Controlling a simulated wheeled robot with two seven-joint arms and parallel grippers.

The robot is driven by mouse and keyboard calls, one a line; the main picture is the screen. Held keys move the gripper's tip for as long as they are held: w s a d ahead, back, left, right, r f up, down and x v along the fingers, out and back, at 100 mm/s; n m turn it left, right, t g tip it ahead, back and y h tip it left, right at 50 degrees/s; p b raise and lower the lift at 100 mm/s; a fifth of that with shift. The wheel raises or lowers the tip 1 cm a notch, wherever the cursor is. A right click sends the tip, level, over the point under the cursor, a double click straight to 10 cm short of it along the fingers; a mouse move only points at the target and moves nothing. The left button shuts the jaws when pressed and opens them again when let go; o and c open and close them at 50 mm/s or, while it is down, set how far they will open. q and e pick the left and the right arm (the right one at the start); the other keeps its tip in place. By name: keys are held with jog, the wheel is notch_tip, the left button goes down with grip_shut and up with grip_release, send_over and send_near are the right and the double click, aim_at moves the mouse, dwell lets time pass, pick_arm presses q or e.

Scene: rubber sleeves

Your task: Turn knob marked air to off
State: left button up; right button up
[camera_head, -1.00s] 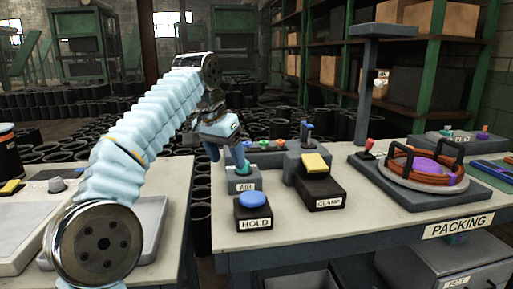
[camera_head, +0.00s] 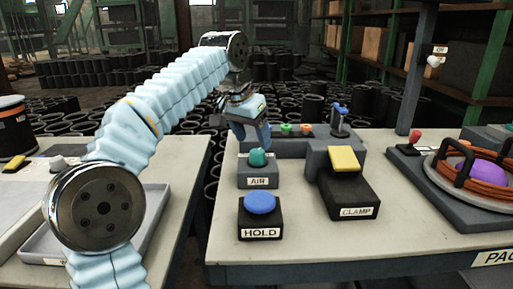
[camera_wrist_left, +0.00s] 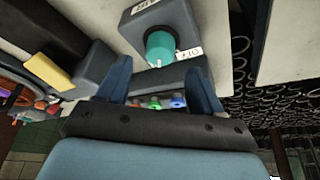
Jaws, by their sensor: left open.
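The teal AIR knob (camera_head: 258,157) sits on a small grey box (camera_head: 257,175) labelled AIR, on the table's left part. In the left wrist view the knob (camera_wrist_left: 160,45) lies just beyond the fingertips, roughly centred between them. A small white mark shows at its edge, and a white label (camera_wrist_left: 188,52) beside it is hard to read. My left gripper (camera_head: 252,136) is open and empty, its blue fingers above and slightly behind the knob. I cannot tell any contact. My right gripper is not in view.
A blue HOLD button (camera_head: 260,203) stands in front of the AIR box. The yellow CLAMP pedal (camera_head: 344,159) is to its right. Behind is a grey panel with small coloured knobs (camera_head: 286,129) and a blue-topped lever (camera_head: 340,112). Coiled orange cable (camera_head: 489,172) lies farther right.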

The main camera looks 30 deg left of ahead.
aim_at(258, 151)
pick_arm(q)
jog(key=shift+x, duration=2.3)
jog(key=c, duration=1)
jog(key=shift+n, duration=0.3)
jog(key=n+y, duration=0.2)
jog(key=n, duration=0.3)
jog(key=shift+d, duration=0.2)
jog(key=n+y, duration=0.1)
jog(key=n, duration=0.2)
jog(key=n+g+y, duration=0.1)
jog(key=n, duration=0.2)
jog(key=shift+w+d+g, duration=0.1)
jog(key=shift+g, duration=0.2)
jog(key=shift+n, duration=0.3)
